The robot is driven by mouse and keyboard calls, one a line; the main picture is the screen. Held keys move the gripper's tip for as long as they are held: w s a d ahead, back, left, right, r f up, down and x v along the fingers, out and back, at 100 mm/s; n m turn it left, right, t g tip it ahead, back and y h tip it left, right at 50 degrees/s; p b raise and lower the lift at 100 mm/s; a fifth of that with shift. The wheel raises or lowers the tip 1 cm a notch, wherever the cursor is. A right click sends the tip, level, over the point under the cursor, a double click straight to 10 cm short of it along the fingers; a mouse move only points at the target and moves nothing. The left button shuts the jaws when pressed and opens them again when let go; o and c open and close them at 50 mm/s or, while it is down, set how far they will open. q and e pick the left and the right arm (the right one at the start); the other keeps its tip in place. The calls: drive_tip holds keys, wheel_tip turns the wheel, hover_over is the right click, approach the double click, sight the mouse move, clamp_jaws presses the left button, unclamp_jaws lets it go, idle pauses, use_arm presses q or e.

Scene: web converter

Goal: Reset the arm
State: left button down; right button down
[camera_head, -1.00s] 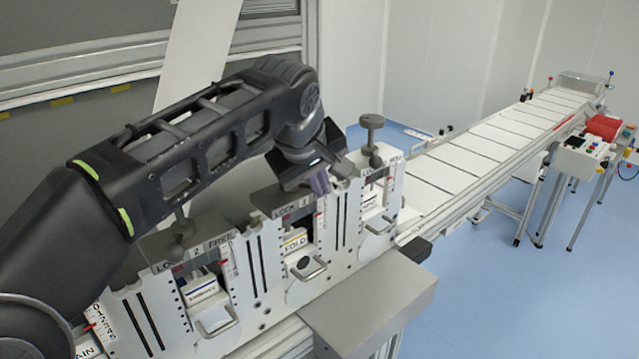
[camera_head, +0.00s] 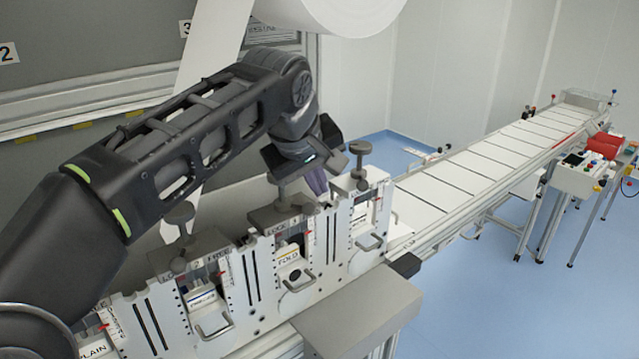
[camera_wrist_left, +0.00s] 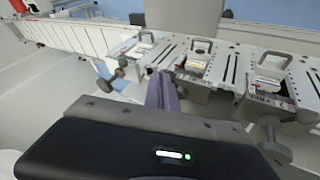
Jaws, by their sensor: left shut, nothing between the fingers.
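My left arm comes in from the left in the head view, raised above the converter's row of stations. In the left wrist view the shut fingers (camera_wrist_left: 161,92) stand out over the stations, with knobs on either side. I cannot tell whether the fingertips touch the machine. My right gripper does not show in either view.
Dark knobs (camera_head: 360,155) stick up from the stations. A white web (camera_head: 214,45) hangs behind my arm from a large roll (camera_head: 345,12). A long white conveyor (camera_head: 480,160) runs to the back right, beside a control box (camera_head: 577,173).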

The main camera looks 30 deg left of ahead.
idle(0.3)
use_arm(q)
drive_tip(key=w+d+f+m+t+h, duration=0.25)
drive_tip(key=w+d+f+m, duration=0.3)
drive_tip(key=w+f, duration=0.35)
drive_tip(key=d+f+m+h+b, duration=0.1)
drive_tip(key=d+f, duration=0.3)
drive_tip(key=f, duration=0.9)
drive_tip(key=d+f+m+h+b, duration=0.15)
drive_tip(key=d+f, duration=0.25)
drive_tip(key=f, duration=0.8)
drive_tip(key=s+d+f+g, duration=0.2)
drive_tip(key=s+f, duration=0.3)
drive_tip(key=f, duration=0.4)
drive_tip(key=s+d+f+g, duration=0.1)
drive_tip(key=s+d+f, duration=0.2)
drive_tip(key=s+f, duration=0.35)
drive_tip(key=s+d+f+g+b, duration=0.1)
drive_tip(key=s+d+f+g, duration=0.1)
drive_tip(key=s+f, duration=0.5)
drive_tip(key=s+d+f+m+g+b, duration=0.1)
drive_tip(key=s+d+f+g, duration=0.2)
drive_tip(key=s+f, duration=0.5)
drive_tip(key=s, duration=0.4)
drive_tip(key=shift+d+f+m+g, duration=0.15)
drive_tip(key=shift+d+m+g, duration=0.05)
drive_tip(key=shift+m+g, duration=0.15)
